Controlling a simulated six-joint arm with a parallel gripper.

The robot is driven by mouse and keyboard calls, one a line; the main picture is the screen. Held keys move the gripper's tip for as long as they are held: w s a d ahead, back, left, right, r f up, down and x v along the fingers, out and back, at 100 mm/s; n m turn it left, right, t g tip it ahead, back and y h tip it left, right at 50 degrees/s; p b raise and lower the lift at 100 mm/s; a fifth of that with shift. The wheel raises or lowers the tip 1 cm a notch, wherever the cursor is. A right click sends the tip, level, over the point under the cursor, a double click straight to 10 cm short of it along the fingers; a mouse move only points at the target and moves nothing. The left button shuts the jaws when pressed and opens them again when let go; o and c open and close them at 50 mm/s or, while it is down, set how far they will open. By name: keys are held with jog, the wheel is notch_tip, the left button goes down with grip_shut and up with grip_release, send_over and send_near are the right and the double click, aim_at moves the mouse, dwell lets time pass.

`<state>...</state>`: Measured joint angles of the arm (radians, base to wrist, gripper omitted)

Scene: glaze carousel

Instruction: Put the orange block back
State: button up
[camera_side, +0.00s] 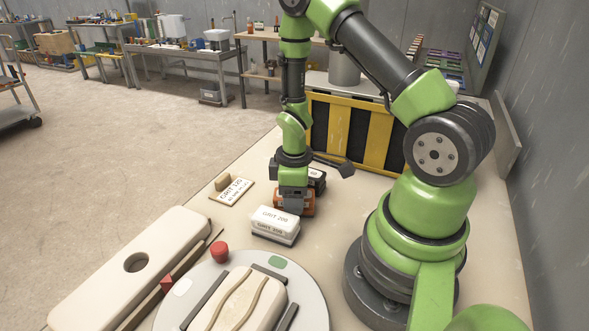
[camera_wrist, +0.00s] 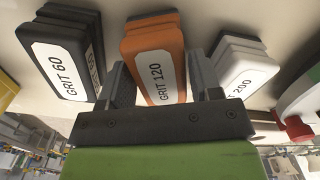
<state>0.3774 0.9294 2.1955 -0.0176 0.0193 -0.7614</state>
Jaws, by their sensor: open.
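The orange block (camera_wrist: 155,57), labelled GRIT 120, stands on the table between a black block (camera_wrist: 68,60) labelled GRIT 60 and a white block (camera_wrist: 232,66) labelled GRIT 200. In the side view the orange block (camera_side: 309,206) is partly hidden under my gripper (camera_side: 293,197), which points down over it. In the wrist view my gripper (camera_wrist: 162,84) is open, with one finger on each side of the orange block. The side view also shows the white block (camera_side: 275,224) in front and the black block (camera_side: 317,181) behind.
A card (camera_side: 236,190) with a GRIT label lies left of the blocks. A round turntable (camera_side: 311,296) with a red knob (camera_side: 220,252) nearby and a long pale slab (camera_side: 105,287) fill the front. A yellow-and-black striped panel (camera_side: 372,135) stands behind.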

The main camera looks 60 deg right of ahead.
jog(key=s+a+r+m+t, duration=0.1)
jog(key=a+r+m+t, duration=0.15)
jog(key=r, duration=0.85)
jog(key=a+r+m+t, duration=0.15)
jog(key=a+r, duration=0.25)
jog(key=r, duration=0.8)
jog(key=s+a+r+m+t+y, duration=0.2)
jog(key=s+a+r+m+t, duration=0.1)
jog(key=s+a+r+m, duration=0.1)
jog(key=s+a+r, duration=0.1)
jog(key=s+r, duration=0.1)
jog(key=s, duration=0.1)
jog(key=shift+s+a+r, duration=0.2)
jog(key=shift+s+a, duration=0.05)
jog(key=shift+s, duration=0.15)
